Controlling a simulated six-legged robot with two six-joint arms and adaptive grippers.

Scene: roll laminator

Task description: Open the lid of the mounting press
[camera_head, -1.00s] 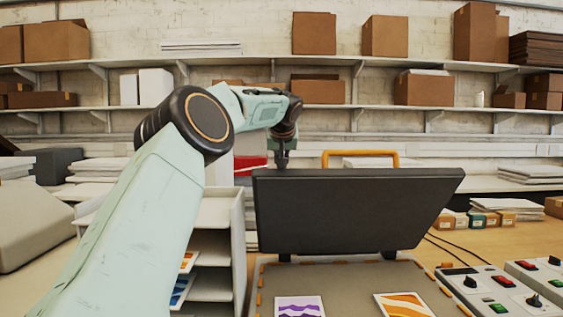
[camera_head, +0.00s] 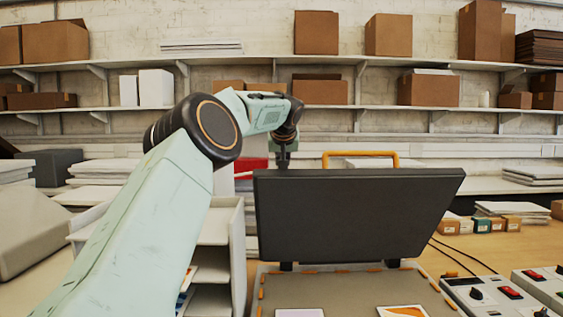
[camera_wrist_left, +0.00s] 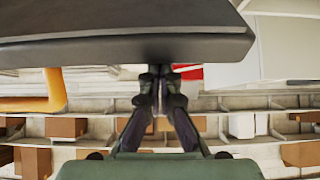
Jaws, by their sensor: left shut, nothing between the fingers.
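The press lid (camera_head: 355,215) is a dark slab standing raised and tilted over the grey, orange-edged press bed (camera_head: 345,285). Its orange handle (camera_head: 360,155) shows above the lid's top edge and at the left of the left wrist view (camera_wrist_left: 38,98). My left gripper (camera_head: 283,166) points down at the lid's top left edge, its tips partly hidden behind it. In the left wrist view its fingers (camera_wrist_left: 160,75) are shut and empty, with their tips at the dark lid edge (camera_wrist_left: 120,45); I cannot tell whether they touch it. My right gripper is not in view.
Two prints (camera_head: 402,311) lie on the bed. A pale rack of trays (camera_head: 210,260) stands left of the press. Control boxes (camera_head: 500,295) stand at the right, with small cartons (camera_head: 480,224) behind. Shelves with boxes line the back wall.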

